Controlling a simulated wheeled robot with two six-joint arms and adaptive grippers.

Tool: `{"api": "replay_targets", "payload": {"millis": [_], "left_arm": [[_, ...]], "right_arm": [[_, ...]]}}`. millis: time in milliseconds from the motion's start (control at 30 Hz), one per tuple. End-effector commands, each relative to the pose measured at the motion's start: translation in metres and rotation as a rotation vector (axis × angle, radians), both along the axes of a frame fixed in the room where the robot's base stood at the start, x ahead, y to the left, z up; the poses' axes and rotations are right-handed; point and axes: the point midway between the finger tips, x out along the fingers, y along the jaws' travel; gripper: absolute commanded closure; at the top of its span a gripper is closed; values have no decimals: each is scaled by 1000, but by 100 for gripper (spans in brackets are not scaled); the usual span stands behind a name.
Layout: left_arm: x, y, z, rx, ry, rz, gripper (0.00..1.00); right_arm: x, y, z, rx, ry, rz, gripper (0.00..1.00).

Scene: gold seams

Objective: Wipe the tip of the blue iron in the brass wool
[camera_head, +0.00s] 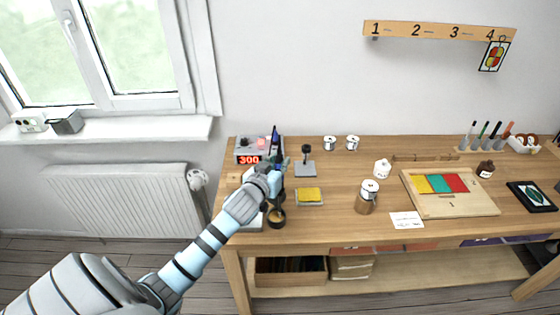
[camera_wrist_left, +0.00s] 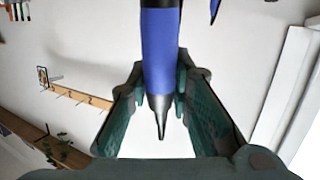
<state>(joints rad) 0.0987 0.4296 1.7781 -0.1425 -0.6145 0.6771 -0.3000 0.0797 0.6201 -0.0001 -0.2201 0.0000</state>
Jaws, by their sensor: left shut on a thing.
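My left gripper (camera_head: 277,166) is shut on the blue iron (camera_head: 275,134) above the left end of the workbench. In the left wrist view the blue iron (camera_wrist_left: 160,45) runs between the fingers of the left gripper (camera_wrist_left: 164,82), and its grey metal tip is in sight. The brass wool (camera_head: 276,217) appears as a gold-brown patch in a dark round cup near the bench's front left edge, just below the gripper in the picture. The tip and the wool look apart. My right gripper is in neither view.
A station with a red 300 display (camera_head: 249,159) stands behind the gripper. A yellow sponge (camera_head: 309,195) in a tray lies right of the cup. A small stand (camera_head: 305,168), a brown jar (camera_head: 366,203) and a wooden board (camera_head: 455,207) are further right.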

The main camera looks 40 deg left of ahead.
Motion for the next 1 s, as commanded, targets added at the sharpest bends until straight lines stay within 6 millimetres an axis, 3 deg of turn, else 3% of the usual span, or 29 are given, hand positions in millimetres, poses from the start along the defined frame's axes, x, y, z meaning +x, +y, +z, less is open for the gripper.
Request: {"api": "replay_targets", "payload": {"millis": [600, 867, 1000], "left_arm": [[-15, 21, 2, 3, 2, 0, 100], [-16, 22, 1, 1, 0, 0, 100], [-16, 22, 12, 1, 0, 0, 100]], "right_arm": [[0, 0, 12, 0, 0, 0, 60], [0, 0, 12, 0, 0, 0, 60], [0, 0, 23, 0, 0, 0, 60]]}}
